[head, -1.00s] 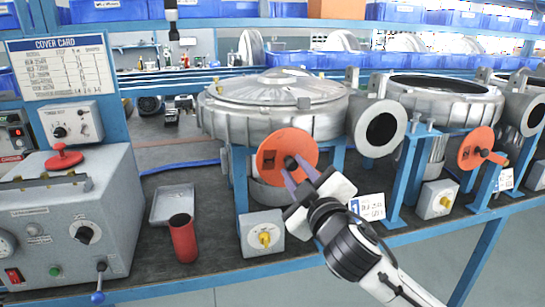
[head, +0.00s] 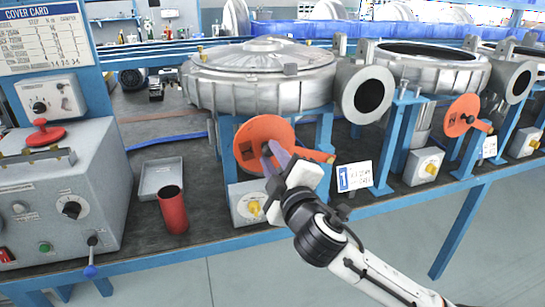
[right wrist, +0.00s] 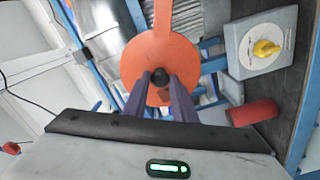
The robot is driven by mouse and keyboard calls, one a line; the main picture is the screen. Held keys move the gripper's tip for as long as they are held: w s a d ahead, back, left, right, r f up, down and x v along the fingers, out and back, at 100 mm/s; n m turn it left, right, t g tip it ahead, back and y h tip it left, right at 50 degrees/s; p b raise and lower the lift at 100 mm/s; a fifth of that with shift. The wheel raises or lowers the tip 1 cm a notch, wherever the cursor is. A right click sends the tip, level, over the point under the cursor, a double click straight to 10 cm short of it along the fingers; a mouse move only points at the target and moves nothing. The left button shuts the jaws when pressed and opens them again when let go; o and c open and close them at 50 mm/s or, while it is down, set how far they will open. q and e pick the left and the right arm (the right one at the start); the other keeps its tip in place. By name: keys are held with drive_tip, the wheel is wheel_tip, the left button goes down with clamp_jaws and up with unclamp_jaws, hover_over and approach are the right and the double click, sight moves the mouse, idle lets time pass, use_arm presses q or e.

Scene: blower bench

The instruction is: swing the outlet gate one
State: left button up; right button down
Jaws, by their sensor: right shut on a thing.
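Outlet gate one (head: 262,132) is an orange disc with an arm reaching right, below the first blower housing (head: 265,88). My right gripper (head: 268,156) comes from the lower right and is shut at the front of the disc. In the right wrist view, the same orange gate (right wrist: 162,48) fills the upper middle, its arm pointing up in the picture. A dark knob (right wrist: 160,74) at the disc sits between the purple fingertips of the right gripper (right wrist: 161,86). The fingers hide part of the disc in the head view. My left gripper is not in view.
A grey box with a yellow knob (head: 252,206) stands just below the gate. A number 1 card (head: 355,176) and blue posts stand to the right. A red cylinder (head: 173,210) and grey tray (head: 160,178) are at the left. A second orange gate (head: 462,112) is farther right.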

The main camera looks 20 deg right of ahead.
drive_tip(key=c, duration=1.5)
unclamp_jaws()
drive_tip(key=shift+f, duration=0.2)
drive_tip(key=shift+o, duration=0.2)
drive_tip(key=shift+s, duration=0.1)
drive_tip(key=s+a+b, duration=0.1)
drive_tip(key=s, duration=0.9)
drive_tip(key=shift+a, duration=0.2)
